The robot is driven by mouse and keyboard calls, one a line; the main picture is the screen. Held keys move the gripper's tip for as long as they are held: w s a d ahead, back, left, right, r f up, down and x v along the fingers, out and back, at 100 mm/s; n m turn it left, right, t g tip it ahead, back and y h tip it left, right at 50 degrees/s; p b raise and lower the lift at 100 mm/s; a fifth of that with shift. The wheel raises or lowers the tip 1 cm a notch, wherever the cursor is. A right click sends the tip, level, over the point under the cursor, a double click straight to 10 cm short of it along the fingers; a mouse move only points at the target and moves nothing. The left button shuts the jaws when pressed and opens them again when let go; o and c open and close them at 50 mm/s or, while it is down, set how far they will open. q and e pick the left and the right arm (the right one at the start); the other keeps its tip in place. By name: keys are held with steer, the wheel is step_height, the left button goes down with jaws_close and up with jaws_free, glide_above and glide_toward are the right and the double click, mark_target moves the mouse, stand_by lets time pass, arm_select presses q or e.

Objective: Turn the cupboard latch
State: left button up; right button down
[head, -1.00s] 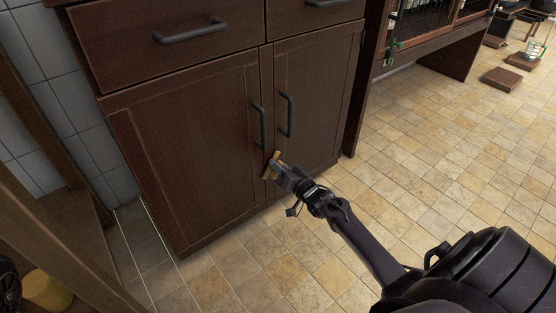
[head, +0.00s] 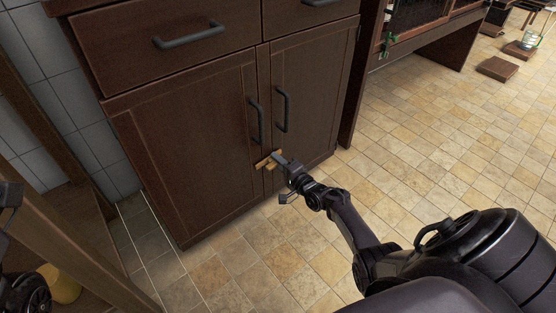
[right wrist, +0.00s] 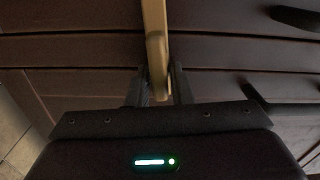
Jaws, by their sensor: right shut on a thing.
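The brass-coloured cupboard latch (head: 264,163) sits on the dark wooden cupboard (head: 195,160), at the seam between its two doors and below the handles. It lies near level, slightly tilted, across the seam. My right gripper (head: 281,161) is shut on the latch at its right part. In the right wrist view the latch (right wrist: 155,35) runs down between the two dark fingers (right wrist: 158,86). Both doors look closed. Dark parts of my left arm show at the left edge, and the state of its gripper is not clear.
Two dark bar handles, the left one (head: 256,122) and the right one (head: 282,109), stand out just above the latch. A drawer handle (head: 189,36) is higher up. A wooden post (head: 70,235) stands at left.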

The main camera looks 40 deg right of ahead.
steer(key=shift+f+m, duration=0.1)
steer(key=shift+m, duration=0.5)
steer(key=c, duration=1.4)
jaws_free()
steer(key=shift+c, duration=0.2)
